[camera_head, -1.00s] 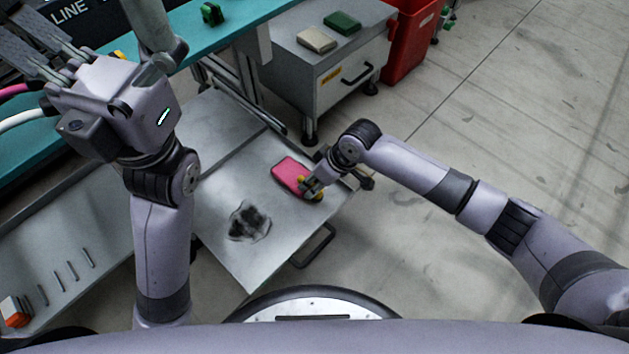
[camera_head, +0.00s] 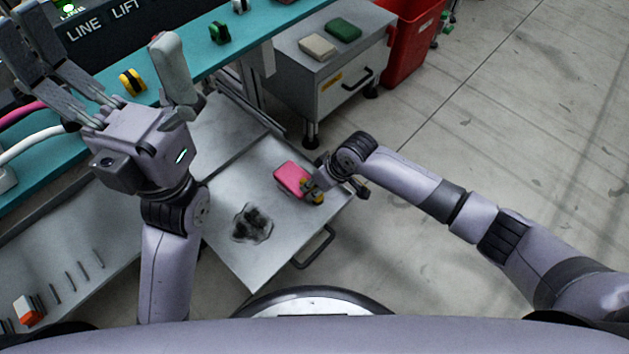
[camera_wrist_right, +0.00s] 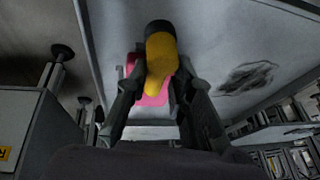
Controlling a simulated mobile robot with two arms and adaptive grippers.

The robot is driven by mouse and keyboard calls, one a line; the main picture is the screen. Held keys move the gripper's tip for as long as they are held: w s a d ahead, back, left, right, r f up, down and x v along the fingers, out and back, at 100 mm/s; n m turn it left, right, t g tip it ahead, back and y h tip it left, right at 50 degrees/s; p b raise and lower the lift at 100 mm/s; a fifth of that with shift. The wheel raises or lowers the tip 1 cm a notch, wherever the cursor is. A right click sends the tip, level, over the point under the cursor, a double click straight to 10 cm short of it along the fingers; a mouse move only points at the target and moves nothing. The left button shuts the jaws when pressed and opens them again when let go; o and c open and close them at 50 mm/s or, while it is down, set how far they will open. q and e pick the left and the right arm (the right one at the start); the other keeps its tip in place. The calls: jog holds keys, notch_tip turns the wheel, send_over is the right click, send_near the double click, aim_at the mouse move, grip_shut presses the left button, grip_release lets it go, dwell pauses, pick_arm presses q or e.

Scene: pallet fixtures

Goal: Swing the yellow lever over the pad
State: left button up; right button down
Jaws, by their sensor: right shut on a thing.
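The yellow lever (camera_head: 319,199) is at the right edge of the grey metal plate (camera_head: 265,270), beside the pink pad (camera_head: 291,178). My right gripper (camera_head: 312,190) is at the lever and shut on it. In the right wrist view the yellow lever (camera_wrist_right: 161,62), with a dark end, sits between the two fingers, and the pink pad (camera_wrist_right: 151,98) shows behind it. The fingers and wrist hide part of the lever and its pivot. My left gripper (camera_head: 98,45) is raised at the upper left, fingers spread wide, empty.
A teal bench (camera_head: 265,27) runs along the back with a yellow-black part (camera_head: 132,82) on it. A grey cabinet (camera_head: 345,65) with two blocks and a red bin (camera_head: 405,45) stand behind the plate. A dark stain (camera_head: 252,224) marks the plate. The floor at right is open.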

jog(key=shift+w+d, duration=0.2)
jog(key=shift+d, duration=0.15)
jog(key=c, duration=1.7)
grip_release()
jog(key=shift+o, duration=0.9)
jog(key=shift+s, duration=0.1)
jog(key=shift+a, duration=0.1)
jog(key=v, duration=1.2)
